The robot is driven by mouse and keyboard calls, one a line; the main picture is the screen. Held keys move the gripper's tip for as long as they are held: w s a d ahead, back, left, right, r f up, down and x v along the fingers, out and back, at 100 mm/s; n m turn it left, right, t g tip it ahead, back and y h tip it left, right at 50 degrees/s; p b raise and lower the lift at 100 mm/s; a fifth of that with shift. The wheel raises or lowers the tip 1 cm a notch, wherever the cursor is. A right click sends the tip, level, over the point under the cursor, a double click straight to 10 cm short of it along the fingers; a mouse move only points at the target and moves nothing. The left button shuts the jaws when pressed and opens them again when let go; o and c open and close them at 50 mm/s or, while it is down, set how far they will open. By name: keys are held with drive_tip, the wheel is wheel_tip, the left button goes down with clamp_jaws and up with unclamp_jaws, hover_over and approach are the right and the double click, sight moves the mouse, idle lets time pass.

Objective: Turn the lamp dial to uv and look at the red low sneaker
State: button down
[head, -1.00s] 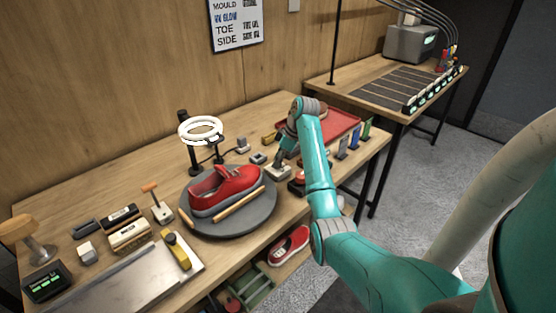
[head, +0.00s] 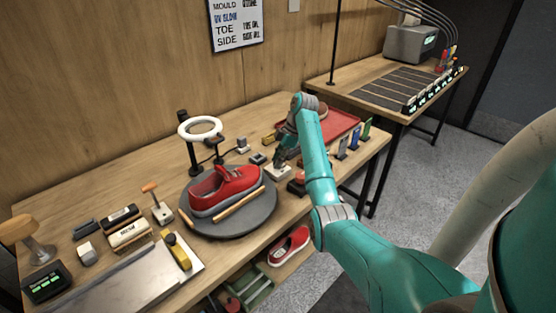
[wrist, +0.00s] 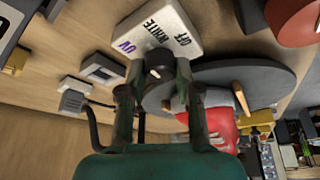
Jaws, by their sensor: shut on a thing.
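The lamp dial is a dark knob (wrist: 159,72) on a white box (wrist: 158,32) printed UV, WHITE and OFF. In the wrist view my gripper (wrist: 160,84) has its fingers closed on either side of the knob. A small pale mark shows on the knob; which label it points to is unclear. In the head view my gripper (head: 281,160) is down behind the turntable's right side. The red low sneaker (head: 225,188) sits on the round grey turntable (head: 255,222), below the ring lamp (head: 201,128). The ring looks dull white, with no violet glow visible.
A small switch box (head: 257,158) and a plug (head: 242,145) lie near my gripper. A red tray (head: 340,124) is behind my arm. A wooden rod (head: 240,204) lies on the turntable's front. Brushes and blocks crowd the table's left.

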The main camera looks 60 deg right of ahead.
drive_tip(key=c, duration=0.8)
unclamp_jaws()
